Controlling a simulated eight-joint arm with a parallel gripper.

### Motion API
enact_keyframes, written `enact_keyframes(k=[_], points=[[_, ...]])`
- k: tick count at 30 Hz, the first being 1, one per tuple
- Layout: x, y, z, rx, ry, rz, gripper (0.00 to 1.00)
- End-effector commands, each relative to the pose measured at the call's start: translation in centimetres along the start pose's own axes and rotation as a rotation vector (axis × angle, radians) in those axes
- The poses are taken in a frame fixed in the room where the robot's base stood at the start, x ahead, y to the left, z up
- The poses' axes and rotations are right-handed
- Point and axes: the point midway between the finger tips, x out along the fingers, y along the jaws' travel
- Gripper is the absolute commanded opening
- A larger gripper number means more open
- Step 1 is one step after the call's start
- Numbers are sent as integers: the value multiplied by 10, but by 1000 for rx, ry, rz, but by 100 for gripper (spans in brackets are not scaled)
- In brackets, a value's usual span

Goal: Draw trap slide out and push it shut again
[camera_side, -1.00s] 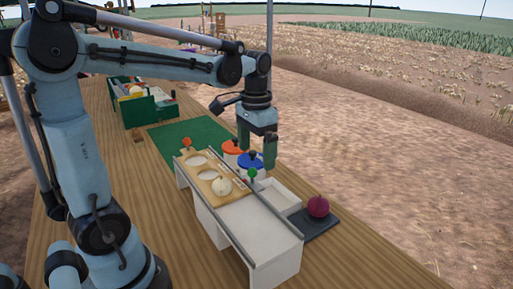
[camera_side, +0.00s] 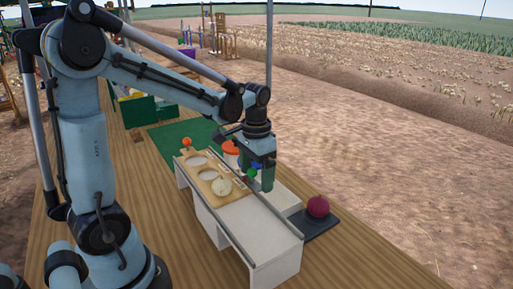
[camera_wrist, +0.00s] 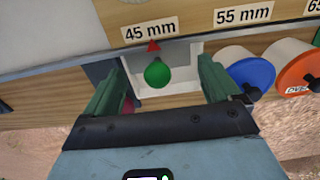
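A green knob (camera_side: 251,174) stands at the right edge of the white chute (camera_side: 275,231). In the wrist view the green knob (camera_wrist: 157,73) sits between my fingers, with a gap on both sides, by a red pointer and the "45 mm" label (camera_wrist: 150,31). The slide itself is hard to make out. My gripper (camera_side: 262,181) is open and lowered at the knob; in the wrist view the open gripper (camera_wrist: 160,88) appears empty.
A white bin (camera_side: 287,200) is beside the chute, partly behind my gripper. A red onion (camera_side: 318,206) sits on a dark plate (camera_side: 322,224).

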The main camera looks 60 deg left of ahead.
Motion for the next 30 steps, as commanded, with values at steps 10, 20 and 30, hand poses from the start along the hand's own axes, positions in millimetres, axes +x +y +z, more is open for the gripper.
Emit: enact_keyframes(k=[10, 20, 30], points=[[0, 0, 0, 0, 0, 0, 43], [-1, 0, -14, 1, 0, -1, 43], [-1, 0, -33, 0, 0, -1, 43]])
